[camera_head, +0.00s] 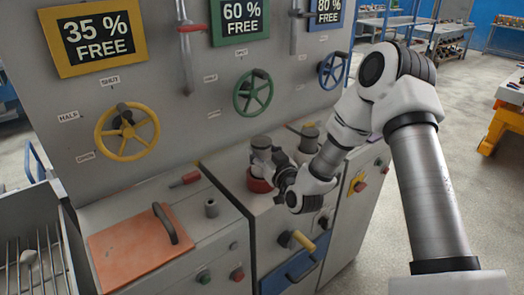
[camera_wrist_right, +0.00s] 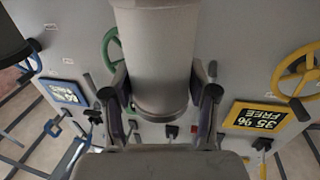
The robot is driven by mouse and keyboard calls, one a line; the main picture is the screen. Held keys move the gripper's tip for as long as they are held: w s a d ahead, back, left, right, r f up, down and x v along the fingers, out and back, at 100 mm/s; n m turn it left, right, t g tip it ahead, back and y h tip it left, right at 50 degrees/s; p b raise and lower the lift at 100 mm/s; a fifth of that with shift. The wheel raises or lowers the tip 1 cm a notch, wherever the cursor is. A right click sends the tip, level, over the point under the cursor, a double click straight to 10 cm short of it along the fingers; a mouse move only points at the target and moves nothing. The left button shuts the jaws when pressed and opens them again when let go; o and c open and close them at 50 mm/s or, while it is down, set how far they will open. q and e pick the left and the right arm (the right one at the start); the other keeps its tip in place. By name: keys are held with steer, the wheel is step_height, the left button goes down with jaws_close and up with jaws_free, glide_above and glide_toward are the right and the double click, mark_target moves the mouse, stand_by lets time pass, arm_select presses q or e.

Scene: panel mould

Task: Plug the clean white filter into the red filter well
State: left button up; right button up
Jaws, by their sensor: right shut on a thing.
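The red filter well (camera_head: 258,184) is a short red ring on top of the middle grey cabinet. A pale grey-white filter (camera_head: 262,152), cylindrical, stands roughly upright over the well. I cannot tell whether its lower end is inside the ring or just above it. My right gripper (camera_head: 279,165) is shut on the filter from its right side. In the right wrist view the filter (camera_wrist_right: 157,55) fills the middle, with a finger on each side of it; its far end is cut off. My left gripper is in neither view.
An orange lid with a dark handle (camera_head: 140,250) lies on the left cabinet. A yellow handwheel (camera_head: 127,131), a green one (camera_head: 253,93) and a blue one (camera_head: 332,70) stand out from the panel behind. A wire rack (camera_head: 35,270) is at far left.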

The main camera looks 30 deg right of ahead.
steer(key=shift+f+b, duration=1.25)
steer(key=shift+f, duration=0.25)
steer(key=o, duration=1.3)
steer(key=shift+o, duration=0.2)
steer(key=s+a, duration=0.1)
steer(key=s, duration=1.1)
steer(key=shift+a, duration=0.25)
